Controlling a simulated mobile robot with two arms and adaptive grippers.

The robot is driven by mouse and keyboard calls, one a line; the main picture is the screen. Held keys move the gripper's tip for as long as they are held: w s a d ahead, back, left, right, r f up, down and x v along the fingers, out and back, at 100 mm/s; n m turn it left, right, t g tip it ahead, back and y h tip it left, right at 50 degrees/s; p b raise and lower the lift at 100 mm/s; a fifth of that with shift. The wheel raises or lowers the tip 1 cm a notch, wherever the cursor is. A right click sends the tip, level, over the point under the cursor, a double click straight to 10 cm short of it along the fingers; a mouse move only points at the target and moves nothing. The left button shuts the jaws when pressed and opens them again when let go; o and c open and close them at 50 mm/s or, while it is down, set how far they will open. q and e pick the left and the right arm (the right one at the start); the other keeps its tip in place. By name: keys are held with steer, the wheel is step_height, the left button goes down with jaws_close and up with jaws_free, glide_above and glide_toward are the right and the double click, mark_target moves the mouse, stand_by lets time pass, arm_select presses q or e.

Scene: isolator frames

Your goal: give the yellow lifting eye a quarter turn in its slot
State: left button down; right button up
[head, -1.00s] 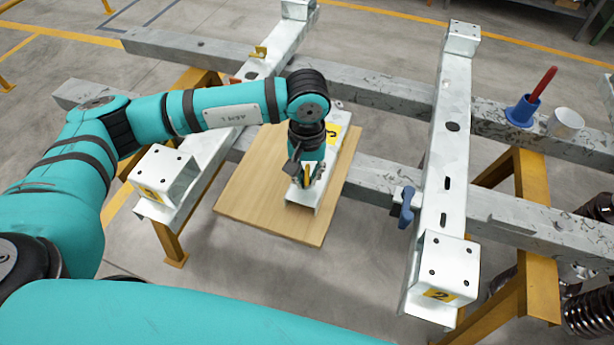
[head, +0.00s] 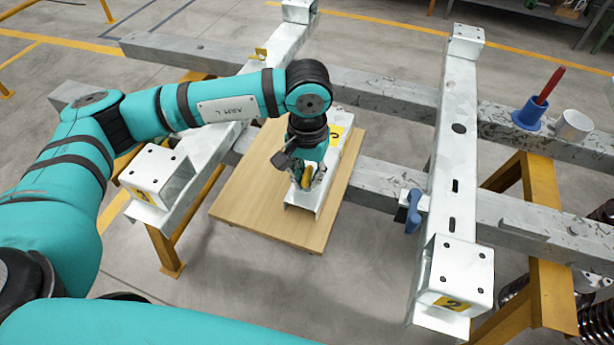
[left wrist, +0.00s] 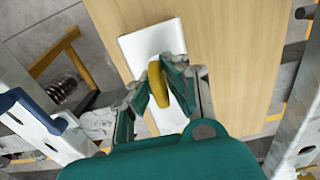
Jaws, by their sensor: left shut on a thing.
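The yellow lifting eye (head: 306,183) stands on the short white beam (head: 330,165) that lies on the wooden board. My left gripper (head: 307,179) points down over the beam and is shut on the eye. In the left wrist view the yellow eye (left wrist: 158,84) sits between the two fingers of the left gripper (left wrist: 160,92), above the white beam (left wrist: 150,45). The flat of the eye runs roughly along the beam there. The slot is hidden under the eye and fingers. My right gripper is not in view.
The wooden board (head: 240,195) lies between two long white crossbeams, left (head: 205,150) and right (head: 455,145). A blue clamp handle (head: 413,211) is at the right crossbeam. A blue holder (head: 528,115) with a red-handled tool and a white cup (head: 573,125) stand on the grey rail.

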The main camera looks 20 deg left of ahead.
arm_select(q)
steer(key=c, duration=1.3)
jaws_free()
steer(key=shift+r, duration=4)
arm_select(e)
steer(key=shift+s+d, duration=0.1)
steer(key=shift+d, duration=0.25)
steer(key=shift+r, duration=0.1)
